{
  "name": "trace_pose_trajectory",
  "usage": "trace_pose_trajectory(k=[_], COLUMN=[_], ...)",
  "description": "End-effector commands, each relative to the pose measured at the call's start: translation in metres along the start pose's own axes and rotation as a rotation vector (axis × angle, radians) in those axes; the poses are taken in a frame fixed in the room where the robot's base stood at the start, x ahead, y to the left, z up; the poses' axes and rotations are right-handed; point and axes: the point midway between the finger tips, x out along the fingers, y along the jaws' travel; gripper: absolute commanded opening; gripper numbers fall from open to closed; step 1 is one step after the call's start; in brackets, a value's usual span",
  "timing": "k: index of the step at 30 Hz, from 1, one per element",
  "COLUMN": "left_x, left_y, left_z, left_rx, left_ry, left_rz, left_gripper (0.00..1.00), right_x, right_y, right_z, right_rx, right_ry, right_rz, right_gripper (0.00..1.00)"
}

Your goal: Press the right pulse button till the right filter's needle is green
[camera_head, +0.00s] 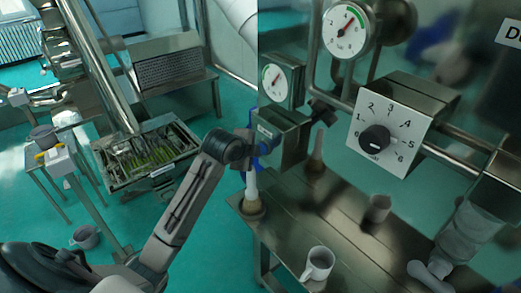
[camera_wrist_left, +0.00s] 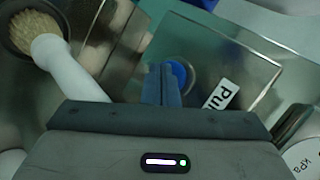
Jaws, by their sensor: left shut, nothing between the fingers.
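My left gripper (camera_head: 257,148) reaches in beside a metal box (camera_head: 285,143) below the farther gauge (camera_head: 275,82). In the left wrist view its fingers (camera_wrist_left: 162,84) are shut and empty, with the tips in front of a round blue button (camera_wrist_left: 178,73). Whether they touch it I cannot tell. A white label (camera_wrist_left: 221,95) reading "Pul" is beside the button. The nearer gauge (camera_head: 346,32) is larger; both have white faces with coloured arcs. The needles are too small to tell their zones surely. My right gripper is not in view.
A white-handled brush (camera_head: 252,183) stands on the steel table close under the left gripper, and shows in the wrist view (camera_wrist_left: 70,70). A white numbered dial panel (camera_head: 390,120), a mug (camera_head: 318,263) and pipes occupy the right. A sieve tray (camera_head: 150,165) is at left.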

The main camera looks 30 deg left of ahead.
Motion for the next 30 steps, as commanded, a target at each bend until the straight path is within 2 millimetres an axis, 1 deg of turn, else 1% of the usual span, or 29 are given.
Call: trace_pose_trajectory(k=[16, 25, 30], left_x=[0.0048, 0.0041, -0.0003], left_y=[-0.003, -0.0026, 0.0003], left_z=[-0.003, -0.0026, 0.0008], left_rx=[-0.001, 0.0, 0.001], left_ry=[-0.001, 0.0, -0.001], left_rz=[0.001, 0.0, -0.001], left_gripper=[0.0, 0.0, 0.0], right_x=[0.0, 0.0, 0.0], right_y=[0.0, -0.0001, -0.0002], right_z=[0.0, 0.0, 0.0], right_rx=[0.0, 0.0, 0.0], right_ry=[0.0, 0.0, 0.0], right_rz=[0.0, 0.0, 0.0], right_gripper=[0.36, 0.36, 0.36])
